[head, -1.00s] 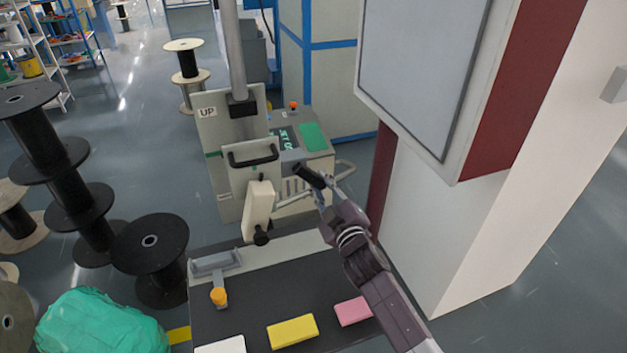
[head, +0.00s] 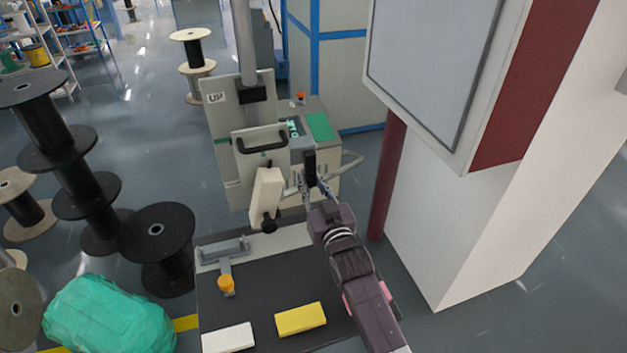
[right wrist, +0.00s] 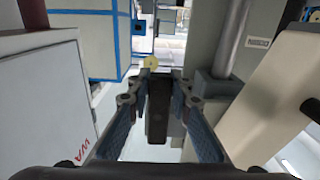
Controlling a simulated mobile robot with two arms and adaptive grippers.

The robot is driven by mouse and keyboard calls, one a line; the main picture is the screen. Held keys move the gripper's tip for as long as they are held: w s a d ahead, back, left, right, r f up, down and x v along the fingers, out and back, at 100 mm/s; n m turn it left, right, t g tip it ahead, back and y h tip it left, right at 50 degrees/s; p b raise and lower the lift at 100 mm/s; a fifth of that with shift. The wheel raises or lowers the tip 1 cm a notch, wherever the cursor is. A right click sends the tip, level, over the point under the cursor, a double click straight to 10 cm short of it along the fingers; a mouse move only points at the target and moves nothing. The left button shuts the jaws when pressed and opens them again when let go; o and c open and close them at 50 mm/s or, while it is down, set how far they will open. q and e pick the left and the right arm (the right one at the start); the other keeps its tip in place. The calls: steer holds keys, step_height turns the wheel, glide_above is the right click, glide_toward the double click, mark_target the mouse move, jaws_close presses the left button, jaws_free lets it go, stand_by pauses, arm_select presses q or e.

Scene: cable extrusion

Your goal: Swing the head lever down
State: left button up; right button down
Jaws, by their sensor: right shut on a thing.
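A black bar-shaped grip (head: 310,168), apparently the head lever's handle, stands nearly upright in the head view, right of the machine's cream housing (head: 266,194). My right gripper (head: 316,184) is shut on its lower part. In the right wrist view the dark grip (right wrist: 158,108) sits between the two fingers of the right gripper (right wrist: 158,88). How the grip joins the machine is hard to see. The machine's grey front plate (head: 240,172) carries a black handle (head: 262,140). My left gripper is not in view.
A small control panel (head: 320,127) stands behind the grip. A white column (head: 440,230) with a large screen cabinet is close on the right. The dark bench (head: 250,290) below holds a yellow block (head: 300,319) and a white block (head: 228,338). Black spools (head: 157,235) stand left.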

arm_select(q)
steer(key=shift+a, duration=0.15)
arm_select(e)
steer(key=shift+a, duration=0.15)
steer(key=c, duration=1.7)
jaws_free()
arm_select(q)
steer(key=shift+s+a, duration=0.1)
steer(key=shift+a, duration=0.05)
arm_select(e)
steer(key=shift+s, duration=0.15)
steer(key=v, duration=1.2)
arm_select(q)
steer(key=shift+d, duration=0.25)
